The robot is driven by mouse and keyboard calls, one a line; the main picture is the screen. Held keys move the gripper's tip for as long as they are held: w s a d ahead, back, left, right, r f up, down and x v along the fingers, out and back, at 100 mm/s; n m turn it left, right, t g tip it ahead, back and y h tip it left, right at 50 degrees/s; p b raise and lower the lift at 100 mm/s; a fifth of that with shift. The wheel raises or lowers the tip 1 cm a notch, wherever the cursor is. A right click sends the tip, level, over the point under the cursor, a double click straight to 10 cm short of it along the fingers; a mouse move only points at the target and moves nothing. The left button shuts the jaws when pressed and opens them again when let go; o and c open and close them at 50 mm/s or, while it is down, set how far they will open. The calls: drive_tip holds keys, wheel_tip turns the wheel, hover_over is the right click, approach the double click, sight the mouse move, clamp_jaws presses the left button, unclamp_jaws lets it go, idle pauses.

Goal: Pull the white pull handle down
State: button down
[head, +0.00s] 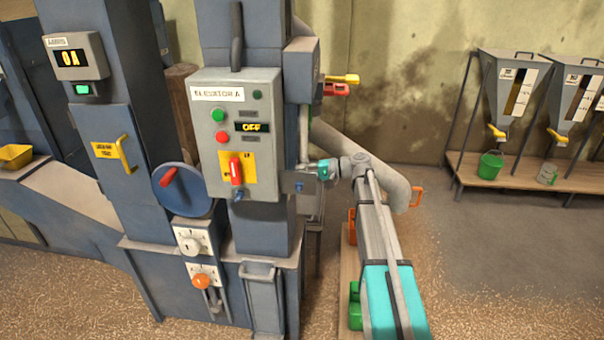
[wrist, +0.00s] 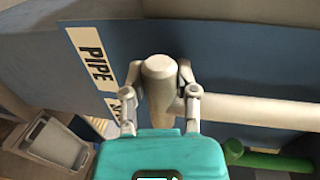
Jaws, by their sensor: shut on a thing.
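The white pull handle (wrist: 160,80) shows in the wrist view as a pale rounded knob, with a pale bar running off to its right. My gripper (wrist: 159,88) has a finger on each side of the knob and is shut on it. In the head view my gripper (head: 308,173) reaches in beside the right edge of the grey control box. The handle's grip there is too small and too hidden to make out.
The control box (head: 205,150) stands just left of my gripper and reads OFF. A blue panel marked PIPE (wrist: 91,58) lies behind the handle in the wrist view. A grey slanted pipe (head: 385,180) passes behind my arm. Hoppers (head: 510,85) stand at the right, beyond open floor.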

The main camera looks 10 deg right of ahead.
drive_tip(key=shift+s+f, duration=0.15)
drive_tip(key=shift+f, duration=0.1)
drive_tip(key=shift+c, duration=1.9)
unclamp_jaws()
drive_tip(key=shift+r, duration=0.25)
